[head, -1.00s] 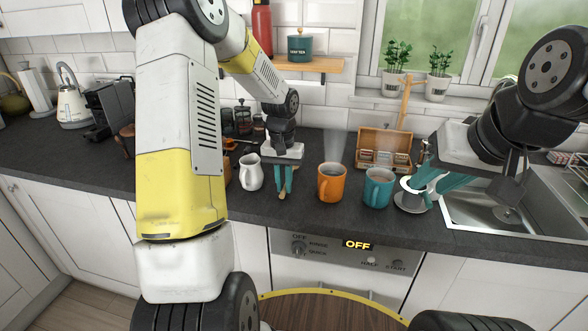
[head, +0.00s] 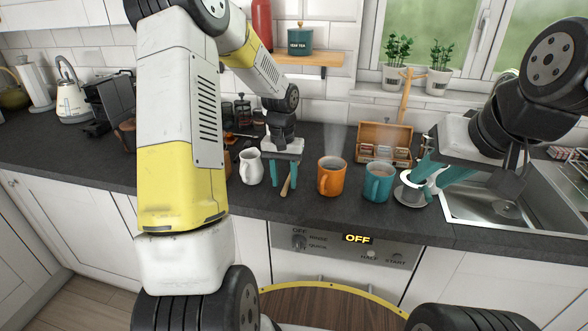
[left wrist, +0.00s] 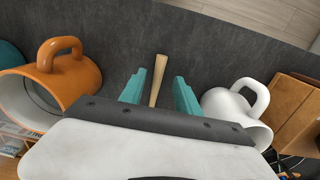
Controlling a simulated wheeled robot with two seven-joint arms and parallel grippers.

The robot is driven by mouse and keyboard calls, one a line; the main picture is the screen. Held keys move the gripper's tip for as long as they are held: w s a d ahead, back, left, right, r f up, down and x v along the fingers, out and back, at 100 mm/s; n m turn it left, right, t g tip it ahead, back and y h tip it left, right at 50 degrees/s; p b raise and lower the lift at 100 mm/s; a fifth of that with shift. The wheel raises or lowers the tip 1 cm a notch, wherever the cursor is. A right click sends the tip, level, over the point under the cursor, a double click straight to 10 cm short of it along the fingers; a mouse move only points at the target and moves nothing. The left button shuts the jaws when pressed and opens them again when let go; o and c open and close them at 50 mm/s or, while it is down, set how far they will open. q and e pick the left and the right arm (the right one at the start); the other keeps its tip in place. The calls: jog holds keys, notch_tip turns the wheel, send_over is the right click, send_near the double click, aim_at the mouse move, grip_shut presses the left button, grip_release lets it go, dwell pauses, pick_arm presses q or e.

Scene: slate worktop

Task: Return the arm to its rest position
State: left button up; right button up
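My left gripper (head: 284,178) hangs low over the worktop, between the white jug (head: 251,167) and the orange mug (head: 331,177). Its teal fingers are apart. In the left wrist view, a light wooden stick (left wrist: 159,80) lies between the open fingers (left wrist: 160,92) without touching either; it also shows in the head view (head: 287,184). My right gripper (head: 425,184) is at the right, its teal fingers apart in front of a white round item on a grey saucer (head: 409,198), which they partly hide. I see nothing held in it.
Steam rises over the orange mug. A teal mug (head: 378,182) stands right of it. Behind are an open wooden tea box (head: 384,145) and a wooden stand (head: 405,95). The sink (head: 500,212) is at the right. The worktop's front edge is close to the gripper.

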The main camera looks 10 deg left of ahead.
pick_arm(q)
jog(key=s+r+t, duration=0.1)
jog(key=s+r, duration=0.2)
jog(key=r, duration=0.5)
jog(key=s+r+t, duration=0.1)
jog(key=s+r, duration=0.2)
jog(key=r, duration=0.5)
jog(key=s+d+r+t+h, duration=0.1)
jog(key=s+r+t, duration=0.1)
jog(key=s, duration=0.6)
jog(key=s+d+r+t, duration=0.1)
jog(key=s+r, duration=0.3)
jog(key=s, duration=0.5)
jog(key=shift+s+d+t+h, duration=0.15)
jog(key=shift+s+t+h, duration=0.2)
jog(key=shift+t, duration=0.35)
